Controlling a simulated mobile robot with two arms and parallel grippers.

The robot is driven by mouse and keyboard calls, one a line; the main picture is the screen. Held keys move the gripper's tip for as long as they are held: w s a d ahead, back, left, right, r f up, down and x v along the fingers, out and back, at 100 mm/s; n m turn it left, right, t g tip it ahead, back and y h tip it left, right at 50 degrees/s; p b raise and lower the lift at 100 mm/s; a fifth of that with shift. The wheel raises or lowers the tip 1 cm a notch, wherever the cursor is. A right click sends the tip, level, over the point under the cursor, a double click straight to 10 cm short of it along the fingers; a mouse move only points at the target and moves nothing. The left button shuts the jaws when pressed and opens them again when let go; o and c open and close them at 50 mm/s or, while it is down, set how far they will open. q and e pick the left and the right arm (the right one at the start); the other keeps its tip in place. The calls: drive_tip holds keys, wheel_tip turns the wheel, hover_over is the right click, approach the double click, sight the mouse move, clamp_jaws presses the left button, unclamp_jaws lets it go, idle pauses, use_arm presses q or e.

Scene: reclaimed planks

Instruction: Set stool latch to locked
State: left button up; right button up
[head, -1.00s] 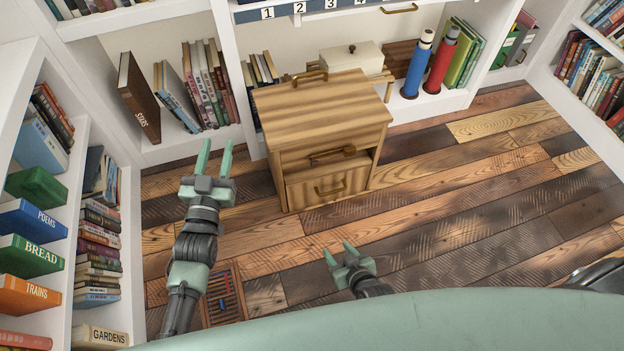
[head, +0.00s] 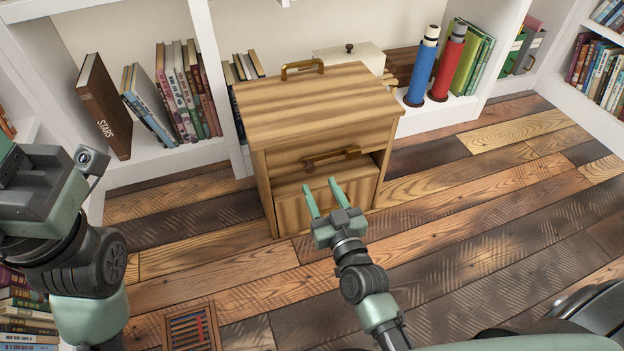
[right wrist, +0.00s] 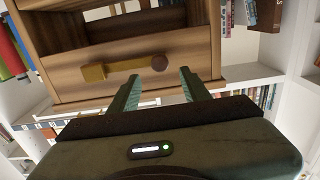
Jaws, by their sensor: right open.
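The stool (head: 290,120) is a striped wooden box with a brass handle on its top. Its brass latch bar (head: 332,158) runs across the upper front, tilted a little in the head view. In the right wrist view, which appears upside down, the latch (right wrist: 110,70) has a squarish brass end at left and a round brown knob at right. My right gripper (head: 322,186) is open and empty in front of the stool, its fingers pointing at the front below the latch in the head view. My left gripper (head: 40,195) is raised at the left edge; its fingers are cut off.
Blue (head: 421,70) and red (head: 447,65) cylinders stand on the low shelf behind right. Books, including a brown one (head: 103,107), stand on the shelf behind left. A floor vent (head: 190,328) lies at lower left. The plank floor right of the stool is clear.

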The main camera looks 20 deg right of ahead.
sight(311, 170)
drive_tip(key=w+b, duration=0.2)
drive_tip(key=w, duration=0.3)
drive_tip(key=shift+w+a+f, duration=0.1)
drive_tip(key=shift+w, duration=0.15)
clamp_jaws()
idle(1.2)
